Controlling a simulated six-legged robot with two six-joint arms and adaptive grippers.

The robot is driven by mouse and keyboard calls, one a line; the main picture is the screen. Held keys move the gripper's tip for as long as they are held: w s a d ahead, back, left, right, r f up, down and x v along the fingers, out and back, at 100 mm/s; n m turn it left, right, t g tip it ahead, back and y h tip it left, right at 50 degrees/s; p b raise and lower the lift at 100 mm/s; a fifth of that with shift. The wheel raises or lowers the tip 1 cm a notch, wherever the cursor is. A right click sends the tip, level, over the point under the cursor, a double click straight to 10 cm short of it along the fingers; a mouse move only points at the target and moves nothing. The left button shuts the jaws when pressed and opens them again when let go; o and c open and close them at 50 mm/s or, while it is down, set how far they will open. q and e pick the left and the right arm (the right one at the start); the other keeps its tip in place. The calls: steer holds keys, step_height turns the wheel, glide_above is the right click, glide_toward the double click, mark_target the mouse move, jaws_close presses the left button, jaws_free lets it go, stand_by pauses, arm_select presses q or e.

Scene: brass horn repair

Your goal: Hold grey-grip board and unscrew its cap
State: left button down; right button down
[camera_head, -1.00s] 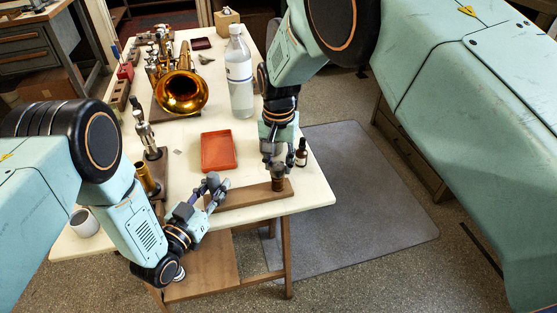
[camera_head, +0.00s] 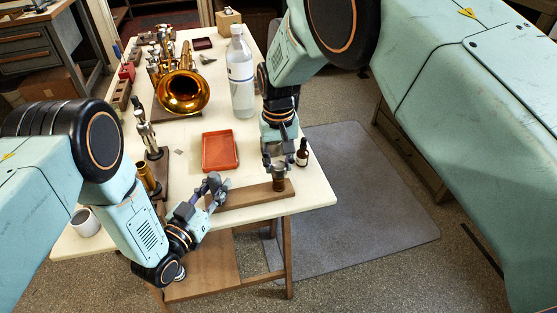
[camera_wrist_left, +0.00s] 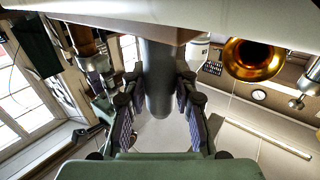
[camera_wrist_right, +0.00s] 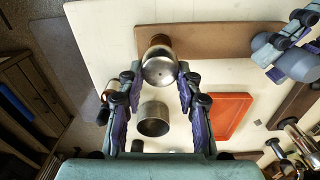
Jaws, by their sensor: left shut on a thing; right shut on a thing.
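The brown board (camera_head: 250,195) lies near the front edge of the table. My left gripper (camera_head: 212,190) is shut on its grey grip (camera_wrist_left: 158,80) at the left end; the grip also shows in the right wrist view (camera_wrist_right: 300,65). A short brown post (camera_head: 278,184) stands upright at the board's right end. Its rounded, shiny metal cap (camera_wrist_right: 160,68) sits at the top. My right gripper (camera_wrist_right: 158,78) points down from above, shut with its fingertips on both sides of the cap. Whether the cap is loose cannot be told.
A hollow metal cup (camera_wrist_right: 153,118) shows beyond the board between my right fingers. A red tray (camera_head: 220,151) lies behind the board, and a small dark bottle (camera_head: 302,153) stands right of my right gripper. A clear bottle (camera_head: 241,85) and brass horn (camera_head: 183,92) stand further back.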

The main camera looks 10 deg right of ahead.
steer(key=n, duration=0.4)
steer(key=shift+a, duration=0.1)
steer(key=shift+n, duration=0.6)
steer(key=n, duration=0.2)
steer(key=shift+s+a+n, duration=0.1)
steer(key=shift+s+n, duration=0.05)
steer(key=shift+n, duration=1.45)
steer(key=shift+n, duration=0.4)
steer(key=n, duration=0.4)
steer(key=shift+s+a, duration=0.1)
steer(key=shift+s, duration=0.05)
